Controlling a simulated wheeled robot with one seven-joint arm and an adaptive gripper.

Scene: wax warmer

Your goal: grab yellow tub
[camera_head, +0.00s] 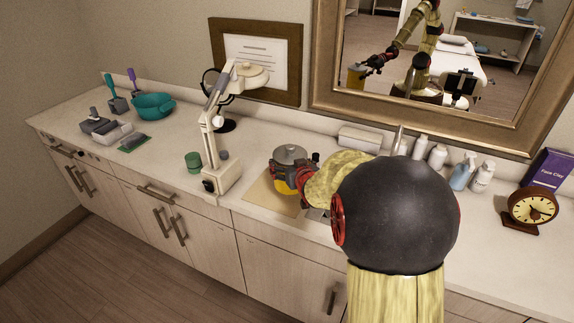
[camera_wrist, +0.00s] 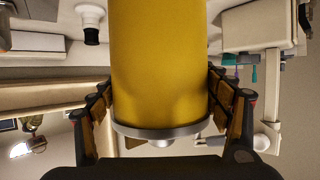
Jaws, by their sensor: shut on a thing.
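In the wrist view the yellow tub (camera_wrist: 160,60) fills the middle, with a grey rim near the palm side. My gripper (camera_head: 289,173) has its fingers on both sides of the tub, and they also show in the wrist view (camera_wrist: 162,98). It is shut on the tub. My arm hides part of the counter behind it.
A teal bowl (camera_head: 153,106) is far left. A framed mirror (camera_head: 500,125) hangs behind.

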